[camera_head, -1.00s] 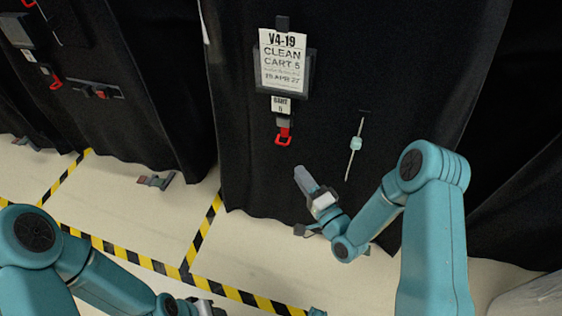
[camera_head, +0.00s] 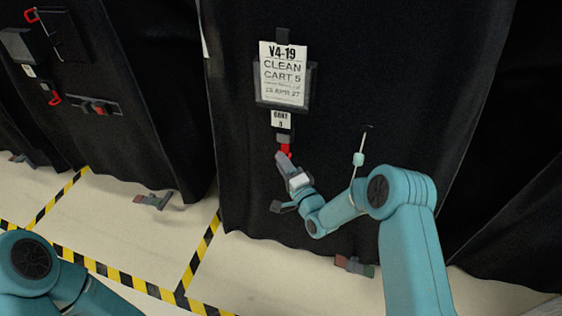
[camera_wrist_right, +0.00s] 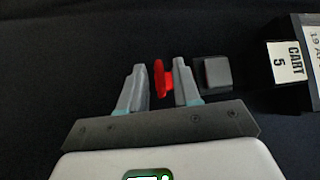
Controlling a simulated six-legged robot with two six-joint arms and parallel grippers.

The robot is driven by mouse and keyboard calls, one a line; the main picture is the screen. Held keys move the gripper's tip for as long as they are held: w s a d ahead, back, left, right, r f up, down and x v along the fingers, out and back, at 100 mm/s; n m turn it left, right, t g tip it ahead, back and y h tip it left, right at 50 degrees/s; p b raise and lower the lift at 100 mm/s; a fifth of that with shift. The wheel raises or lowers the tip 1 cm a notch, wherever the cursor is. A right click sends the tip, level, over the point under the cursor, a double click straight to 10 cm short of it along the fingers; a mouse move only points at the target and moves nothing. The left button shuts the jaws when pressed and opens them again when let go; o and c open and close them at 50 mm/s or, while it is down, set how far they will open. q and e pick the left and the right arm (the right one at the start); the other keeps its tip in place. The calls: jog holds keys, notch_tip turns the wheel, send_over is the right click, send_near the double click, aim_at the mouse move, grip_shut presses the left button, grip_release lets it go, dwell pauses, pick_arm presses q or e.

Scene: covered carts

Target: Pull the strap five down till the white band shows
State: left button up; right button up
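The strap of cart 5 is a short red strap (camera_head: 285,149) hanging from a grey buckle (camera_head: 283,138) under the small CART 5 tag (camera_head: 281,120). Its red pull loop (camera_wrist_right: 160,78) also shows in the right wrist view. My right gripper (camera_head: 281,157) is at the strap's lower end and hides most of the loop. In the right wrist view its two fingers (camera_wrist_right: 160,66) stand apart, with the red loop between them, close to the right-hand finger. No white band is visible. My left gripper is out of view; only its arm shows at lower left.
A sign (camera_head: 284,74) reading CLEAN CART 5 hangs above on the black cover (camera_head: 235,130). A thin cord with a pale green bead (camera_head: 358,159) hangs to the right. Another covered cart (camera_head: 150,90) stands left. Yellow-black tape (camera_head: 202,250) marks the pale floor.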

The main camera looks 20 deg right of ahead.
jog(key=shift+x, duration=0.8)
grip_shut()
notch_tip(320, 180, down, 11)
jog(key=b, duration=1.1)
jog(key=shift+s+r, duration=0.1)
grip_release()
jog(key=shift+r, duration=0.1)
